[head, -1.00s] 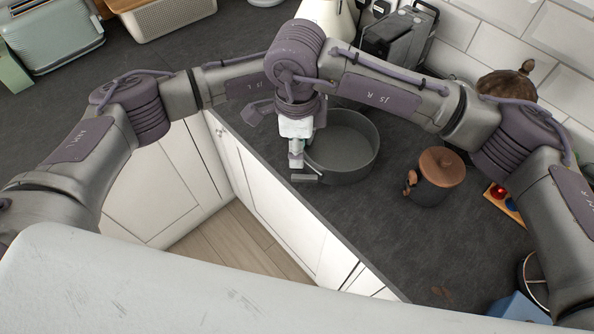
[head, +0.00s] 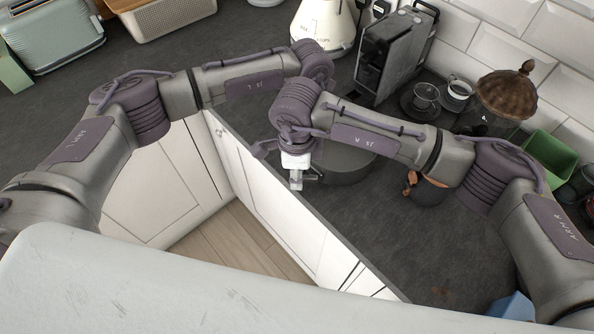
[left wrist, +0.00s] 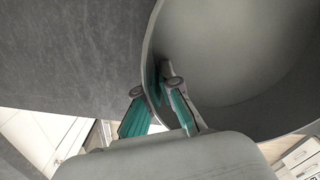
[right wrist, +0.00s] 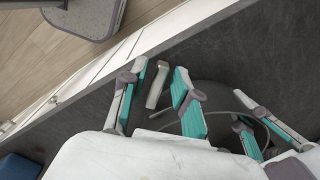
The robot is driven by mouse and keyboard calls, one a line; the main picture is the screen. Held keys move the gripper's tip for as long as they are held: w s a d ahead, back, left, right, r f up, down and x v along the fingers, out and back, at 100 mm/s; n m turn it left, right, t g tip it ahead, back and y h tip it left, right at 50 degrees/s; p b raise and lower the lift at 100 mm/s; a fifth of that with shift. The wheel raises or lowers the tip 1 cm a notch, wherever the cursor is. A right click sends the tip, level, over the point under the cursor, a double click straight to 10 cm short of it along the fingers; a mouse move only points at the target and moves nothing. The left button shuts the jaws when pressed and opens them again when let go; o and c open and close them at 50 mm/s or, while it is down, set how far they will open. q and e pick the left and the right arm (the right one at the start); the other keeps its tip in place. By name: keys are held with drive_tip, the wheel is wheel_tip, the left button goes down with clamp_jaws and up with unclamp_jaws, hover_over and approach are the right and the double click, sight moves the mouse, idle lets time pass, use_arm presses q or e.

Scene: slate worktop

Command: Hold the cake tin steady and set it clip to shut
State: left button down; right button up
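The grey round cake tin (head: 350,170) stands near the worktop's front edge, partly hidden by my right arm in the head view. In the left wrist view my left gripper (left wrist: 153,87) straddles the tin's wall (left wrist: 149,45), one finger inside and one outside, closed on it. The left gripper also shows at the wall in the right wrist view (right wrist: 242,112); my right arm hides it in the head view. My right gripper (head: 298,183) points down beside the tin. In the right wrist view its fingers (right wrist: 160,70) are apart, with the grey clip lever (right wrist: 158,86) between them, standing out from the tin.
A dark canister (head: 428,191) stands right of the tin. The worktop front (head: 310,215) drops to white cupboards. My arms cross above the tin.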

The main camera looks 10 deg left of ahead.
clamp_jaws()
drive_tip(key=shift+w+m, duration=0.35)
drive_tip(key=shift+m, duration=0.6)
drive_tip(key=shift+w+m, duration=0.4)
drive_tip(key=shift+m, duration=0.5)
drive_tip(key=shift+w+m, duration=0.35)
drive_tip(key=shift+m, duration=0.6)
drive_tip(key=shift+o, duration=1.6)
unclamp_jaws()
drive_tip(key=shift+w+d, duration=0.1)
